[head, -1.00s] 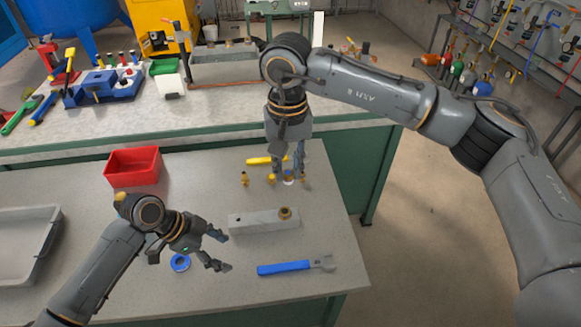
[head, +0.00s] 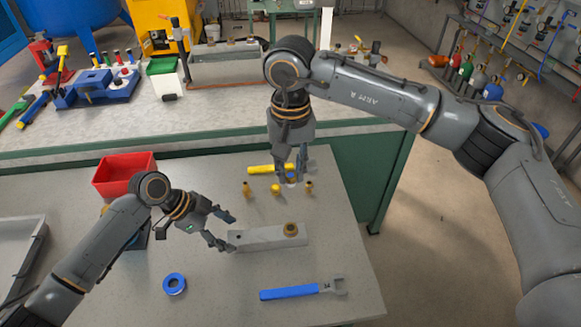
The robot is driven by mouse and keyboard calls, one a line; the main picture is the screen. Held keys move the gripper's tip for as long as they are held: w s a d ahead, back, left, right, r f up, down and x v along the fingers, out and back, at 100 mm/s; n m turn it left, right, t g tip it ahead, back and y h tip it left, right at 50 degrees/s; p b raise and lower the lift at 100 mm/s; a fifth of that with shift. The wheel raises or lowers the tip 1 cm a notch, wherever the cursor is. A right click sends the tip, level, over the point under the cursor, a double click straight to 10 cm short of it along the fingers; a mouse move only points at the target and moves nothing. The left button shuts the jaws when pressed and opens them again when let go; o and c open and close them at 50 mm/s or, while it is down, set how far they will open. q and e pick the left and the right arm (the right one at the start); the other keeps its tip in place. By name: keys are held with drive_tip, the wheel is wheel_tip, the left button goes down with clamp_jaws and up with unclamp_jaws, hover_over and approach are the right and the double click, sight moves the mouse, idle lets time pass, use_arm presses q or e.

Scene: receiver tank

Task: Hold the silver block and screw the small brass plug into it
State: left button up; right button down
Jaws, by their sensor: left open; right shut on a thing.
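The silver block (head: 262,238) lies on the front bench. A dark hole shows near its left end and a brass fitting (head: 291,229) sits on its right end. My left gripper (head: 227,231) is open at the block's left end, its fingers pointing right; I cannot tell whether they touch it. My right gripper (head: 292,179) points down behind the block, shut on a small brass piece that its fingers mostly hide, apparently the small brass plug. Other small brass parts stand close by: one at left (head: 246,188), one in the middle (head: 276,189) and one at right (head: 309,187).
A yellow tool (head: 267,169) lies behind the brass parts. A blue-handled wrench (head: 290,293) and a blue ring (head: 174,284) lie in front. A red bin (head: 124,174) and a grey tray (head: 18,262) stand at left. The bench right of the block is clear.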

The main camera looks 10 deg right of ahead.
use_arm(q)
drive_tip(key=shift+b+x, duration=0.4)
drive_tip(key=shift+x, duration=0.9)
drive_tip(key=shift+s+r, duration=0.1)
clamp_jaws()
